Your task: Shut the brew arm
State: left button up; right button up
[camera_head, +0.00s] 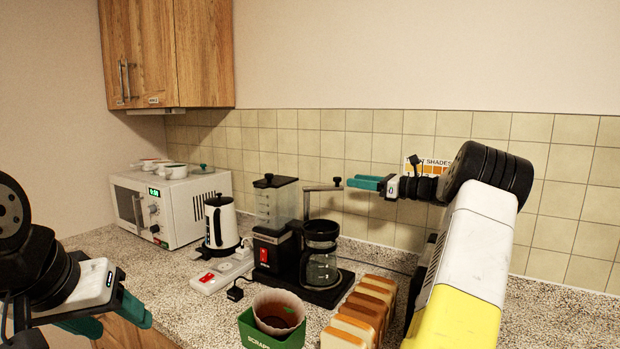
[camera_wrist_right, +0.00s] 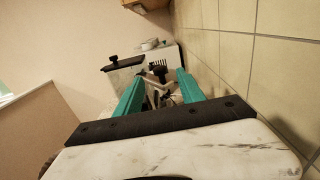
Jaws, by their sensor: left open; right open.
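The coffee maker (camera_head: 325,286) stands on the counter, with a glass carafe (camera_head: 321,268) and a dark filter basket (camera_head: 320,231) above it. Its brew arm (camera_head: 321,189) is a thin metal tube that sticks out to the right over the basket, with a small dark knob at its end. My right gripper (camera_head: 352,183) is open at the height of the brew arm, just right of the knob. In the right wrist view, metal and dark parts (camera_wrist_right: 160,85) show between its open fingers; contact cannot be told. My left gripper (camera_head: 115,318) is open and empty at the lower left.
A kettle (camera_head: 220,224), a power strip (camera_head: 222,271) and a microwave (camera_head: 197,207) stand to the left. A green scrap bin (camera_head: 285,342) with a used filter and bread slices (camera_head: 360,310) are in front. The tiled wall (camera_head: 400,140) is close behind my right gripper.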

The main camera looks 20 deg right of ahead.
aim_at(337, 177)
jog(key=x, duration=0.7)
jog(key=shift+w+a, duration=0.2)
grip_shut()
dwell(1.2)
